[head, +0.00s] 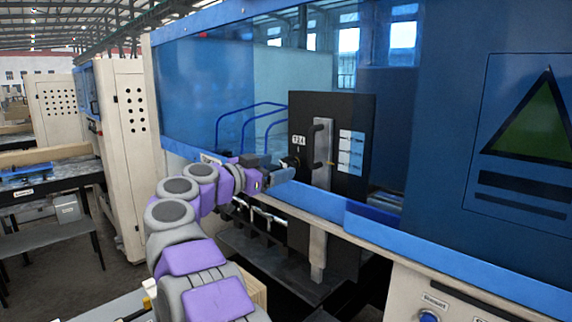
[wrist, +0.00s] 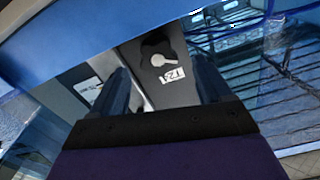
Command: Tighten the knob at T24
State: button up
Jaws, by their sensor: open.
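A black upright panel (head: 345,115) stands in the opening of the blue machine. Its small white label (head: 299,140) is too small to read surely in the head view. In the wrist view the label (wrist: 173,75) is tilted and looks like a T2 marking, last character unclear. Beside it is a dark round knob (wrist: 155,46) with a pale pointer-like piece. In the head view the dark knob (head: 290,162) shows just beyond my fingertips. My gripper (head: 281,173) is open and empty in front of the panel. In the wrist view its fingers (wrist: 159,66) stand apart on either side of the knob's line, apparently short of it.
A vertical grey bar handle (head: 321,150) and a light blue sheet (head: 351,152) are on the panel right of the knob. Blue transparent guarding (head: 210,90) surrounds the opening. A control panel (head: 440,300) is at lower right.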

aim_at(285, 163)
jog(key=shift+x, duration=2.45)
jog(key=shift+c, duration=0.2)
jog(key=shift+r, duration=0.1)
jog(key=c, duration=1)
jog(key=shift+p, duration=0.45)
